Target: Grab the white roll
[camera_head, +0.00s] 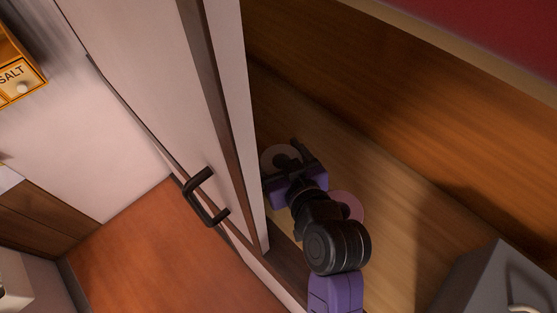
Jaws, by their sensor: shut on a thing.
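The white roll (270,157) shows as a pale round disc with a dark centre, on the wooden cabinet surface beside the door edge. My gripper (292,155), purple with black fingers, reaches in from the lower right and is shut on the white roll. The fingers and the purple gripper body cover part of the roll. I cannot tell whether the roll is lifted off the surface.
A pale cabinet door (150,60) with a black handle (205,197) stands close on the left. A pink disc (351,203) lies partly hidden behind my arm. A grey box-like object (478,280) is at the lower right. Bare wood (400,200) lies right of my arm.

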